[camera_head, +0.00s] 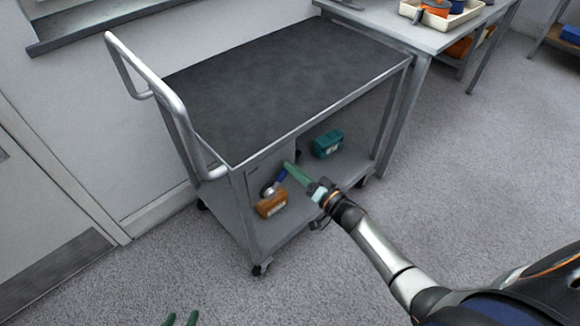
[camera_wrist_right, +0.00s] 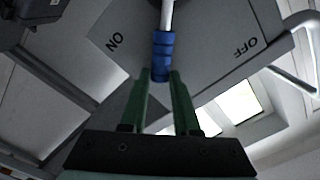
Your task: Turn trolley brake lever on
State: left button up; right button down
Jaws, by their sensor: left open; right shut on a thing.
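The grey trolley (camera_head: 255,95) has a push handle at its left end. Its brake lever (camera_wrist_right: 163,50) has a blue grip and a pale rod, on a grey panel (camera_wrist_right: 215,45) marked ON at left and OFF at right. In the right wrist view the lever points down between the two marks. My right gripper (camera_wrist_right: 160,77) has its green fingers shut on the end of the blue grip. In the head view the right gripper (camera_head: 289,168) reaches the trolley's side from the right. My left gripper (camera_head: 181,319) is open and empty, its fingertips at the bottom edge.
An orange box (camera_head: 271,203) and a teal box (camera_head: 327,143) sit on the trolley's lower shelf. A table (camera_head: 400,35) with a tray (camera_head: 447,14) stands behind at the right. A wall and door are at left. Carpet in front is clear.

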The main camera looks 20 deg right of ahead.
jog(key=shift+w+d+f+m, duration=0.1)
jog(key=shift+d+f+m, duration=0.25)
jog(key=shift+f+m, duration=0.3)
jog(key=shift+w+d+f+m, duration=0.1)
jog(key=shift+d+f+m, duration=0.3)
jog(key=shift+m, duration=0.35)
jog(key=c, duration=0.6)
grip_release()
jog(key=shift+a, duration=0.1)
jog(key=shift+c, duration=0.2)
jog(key=p+v, duration=0.2)
jog(key=v, duration=1)
jog(key=shift+s+p, duration=0.25)
jog(key=shift+p, duration=0.05)
jog(key=shift+r, duration=0.1)
